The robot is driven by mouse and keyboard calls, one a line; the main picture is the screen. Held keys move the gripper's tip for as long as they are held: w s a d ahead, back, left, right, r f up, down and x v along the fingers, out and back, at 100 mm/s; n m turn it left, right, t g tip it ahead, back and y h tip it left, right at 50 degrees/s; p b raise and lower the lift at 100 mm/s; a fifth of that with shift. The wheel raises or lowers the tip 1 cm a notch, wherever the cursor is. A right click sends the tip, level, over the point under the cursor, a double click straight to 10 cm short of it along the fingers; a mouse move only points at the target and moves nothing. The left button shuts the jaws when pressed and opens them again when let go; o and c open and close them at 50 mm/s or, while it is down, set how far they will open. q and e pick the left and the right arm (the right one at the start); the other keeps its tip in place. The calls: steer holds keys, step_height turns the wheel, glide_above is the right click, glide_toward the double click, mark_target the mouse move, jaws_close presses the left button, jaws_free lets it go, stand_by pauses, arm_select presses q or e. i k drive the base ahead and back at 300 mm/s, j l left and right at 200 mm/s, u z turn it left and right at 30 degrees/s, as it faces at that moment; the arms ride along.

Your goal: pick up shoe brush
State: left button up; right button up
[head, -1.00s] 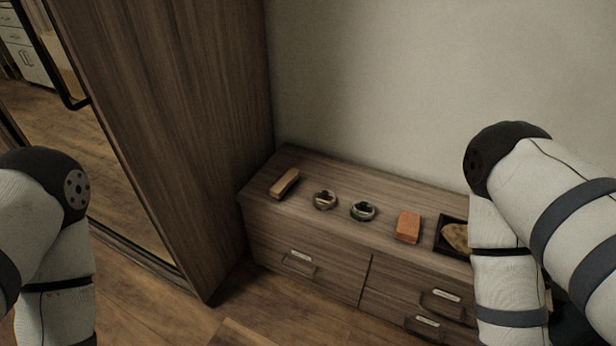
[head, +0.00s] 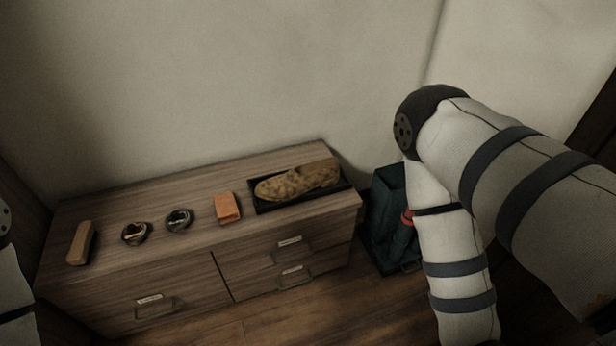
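A brush-like block with a tan wooden top (head: 81,243), probably the shoe brush, lies at the left end of the wooden dresser top (head: 180,205) in the head view. Its underside is hidden, so bristles cannot be made out clearly. Nothing touches it. My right arm comes in at the right, its forearm hanging down past the dresser's right end. My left arm shows only as a sliver at the left edge. Neither gripper is in view.
On the dresser stand two small round tins (head: 136,233) (head: 179,220), an orange block (head: 227,208), and a black tray (head: 338,185) holding a brown mottled shoe-like item (head: 299,181). A dark green bag-like thing (head: 387,215) stands on the floor right of the dresser. Drawers with handles face front.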

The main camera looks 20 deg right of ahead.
mark_target(80, 254)
steer(key=i+j+u, duration=0.25)
steer(key=i, duration=0.15)
steer(key=i+j+u, duration=0.25)
steer(key=i, duration=0.2)
steer(key=i+u, duration=0.25)
steer(key=i, duration=0.15)
